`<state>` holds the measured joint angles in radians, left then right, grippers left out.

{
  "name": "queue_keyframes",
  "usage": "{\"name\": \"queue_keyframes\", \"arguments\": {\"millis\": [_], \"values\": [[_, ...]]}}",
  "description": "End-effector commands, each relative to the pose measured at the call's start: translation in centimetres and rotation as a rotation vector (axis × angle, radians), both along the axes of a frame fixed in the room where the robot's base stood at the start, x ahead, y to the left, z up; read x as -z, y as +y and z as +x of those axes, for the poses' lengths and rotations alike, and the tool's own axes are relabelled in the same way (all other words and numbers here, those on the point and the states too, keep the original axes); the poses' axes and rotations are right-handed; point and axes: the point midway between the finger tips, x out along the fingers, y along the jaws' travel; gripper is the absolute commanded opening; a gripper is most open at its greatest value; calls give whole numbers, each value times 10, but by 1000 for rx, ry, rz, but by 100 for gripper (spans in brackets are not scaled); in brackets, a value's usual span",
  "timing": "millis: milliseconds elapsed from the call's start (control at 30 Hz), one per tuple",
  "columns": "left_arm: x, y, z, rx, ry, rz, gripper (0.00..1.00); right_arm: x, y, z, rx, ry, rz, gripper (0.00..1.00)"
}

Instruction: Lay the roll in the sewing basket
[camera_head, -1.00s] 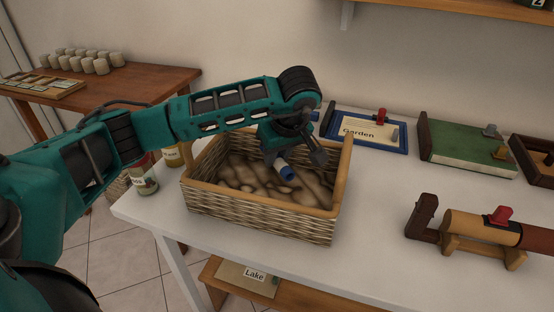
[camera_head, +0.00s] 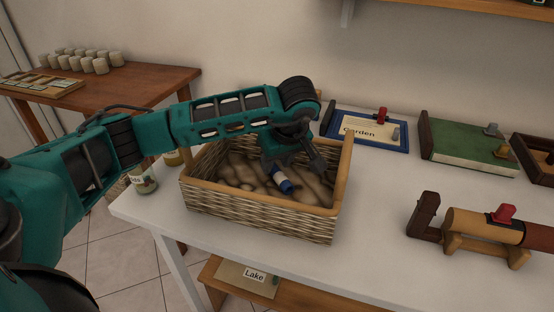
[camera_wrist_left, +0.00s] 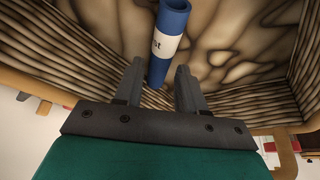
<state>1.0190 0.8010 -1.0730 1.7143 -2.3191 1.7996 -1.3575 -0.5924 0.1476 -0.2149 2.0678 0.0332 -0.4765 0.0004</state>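The sewing basket (camera_head: 262,215) is a wicker box with a wooden rim and a brown patterned lining, on the white table. The roll (camera_head: 281,180) is a blue cylinder with a white label, inside the basket, low near the lining. My left gripper (camera_head: 292,164) reaches down into the basket from above, just over the roll. In the left wrist view its two fingers (camera_wrist_left: 160,80) stand apart, with a gap beside the roll (camera_wrist_left: 169,35), which lies tilted just beyond and between the tips. Whether the roll fully rests on the lining is hard to tell. My right gripper is not in view.
Jars (camera_head: 143,180) stand at the basket's left, partly behind my arm. A blue framed "Garden" board (camera_head: 365,130), a green book-like block (camera_head: 468,150) and a wooden cylinder on a stand (camera_head: 475,228) are to the right.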

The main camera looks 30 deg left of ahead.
Motion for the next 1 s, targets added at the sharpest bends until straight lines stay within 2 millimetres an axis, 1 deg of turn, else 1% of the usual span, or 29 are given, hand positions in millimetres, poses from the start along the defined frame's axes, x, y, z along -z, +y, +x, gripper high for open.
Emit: {"name": "queue_keyframes", "arguments": {"millis": [33, 100, 333, 467, 500, 567, 800, 933, 1000], "values": [[0, 0, 0, 0, 0, 0, 45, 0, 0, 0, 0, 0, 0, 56], [0, 0, 0, 0, 0, 0, 51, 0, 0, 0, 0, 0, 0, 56], [-1, 0, 0, 0, 0, 0, 51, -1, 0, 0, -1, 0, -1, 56], [-11, 0, 0, 0, -1, 0, 51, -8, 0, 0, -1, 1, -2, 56], [-17, 0, 0, 0, -1, 0, 51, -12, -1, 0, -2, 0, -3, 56], [-25, -4, -1, 2, -3, -1, 51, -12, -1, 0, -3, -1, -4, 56], [-77, -23, -11, 3, -5, 0, 51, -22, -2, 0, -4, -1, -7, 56], [-99, -31, -16, 2, -3, -1, 51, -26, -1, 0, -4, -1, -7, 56], [-111, -35, -18, 2, -3, 1, 51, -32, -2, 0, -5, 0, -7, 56]]}}
